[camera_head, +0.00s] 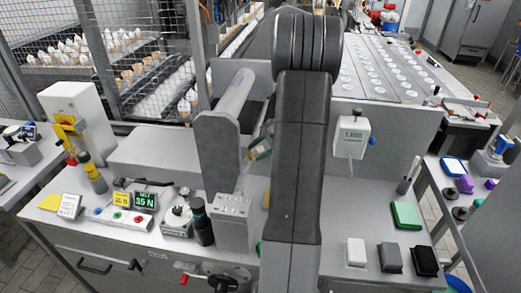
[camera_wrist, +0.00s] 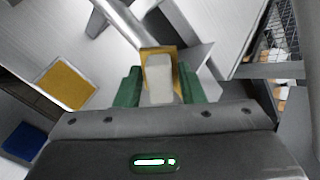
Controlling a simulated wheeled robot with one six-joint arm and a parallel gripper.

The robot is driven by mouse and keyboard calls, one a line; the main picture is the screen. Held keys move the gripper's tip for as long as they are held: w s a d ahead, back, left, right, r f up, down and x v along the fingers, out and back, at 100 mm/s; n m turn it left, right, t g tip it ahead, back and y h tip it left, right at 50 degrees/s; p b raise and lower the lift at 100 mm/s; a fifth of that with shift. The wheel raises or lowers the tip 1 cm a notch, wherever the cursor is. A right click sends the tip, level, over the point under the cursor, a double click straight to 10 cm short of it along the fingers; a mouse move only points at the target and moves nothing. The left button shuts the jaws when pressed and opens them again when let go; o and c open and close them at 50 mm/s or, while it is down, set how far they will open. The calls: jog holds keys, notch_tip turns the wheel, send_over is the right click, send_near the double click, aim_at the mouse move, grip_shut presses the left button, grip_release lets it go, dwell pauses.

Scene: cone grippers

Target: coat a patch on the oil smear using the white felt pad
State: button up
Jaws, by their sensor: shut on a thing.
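My gripper (camera_head: 260,146) is partly hidden behind my dark arm in the head view, beside the upright grey plate. In the wrist view its green fingers (camera_wrist: 160,86) are shut on a pale block (camera_wrist: 160,82) with an ochre rim. I cannot tell whether this block is the white felt pad. A white block (camera_head: 356,252) lies at the front right of the bench, left of a grey block (camera_head: 390,257) and a black block (camera_head: 425,260). I cannot make out the oil smear in either view.
The upright grey plate (camera_head: 216,152) and its cylinder stand left of my arm. A dark bottle (camera_head: 202,223) and a grey box (camera_head: 233,222) stand in front. A green pad (camera_head: 407,215) lies at right. Ochre (camera_wrist: 66,81) and blue (camera_wrist: 24,140) patches show in the wrist view.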

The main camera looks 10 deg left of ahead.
jog(key=w, duration=0.4)
jog(key=shift+f+p, duration=0.1)
jog(key=shift+p, duration=0.2)
jog(key=shift+a, duration=0.1)
jog(key=shift+s+b, duration=0.55)
jog(key=shift+s, duration=1.5)
jog(key=shift+p+v, duration=1.4)
jog(key=shift+v, duration=1.55)
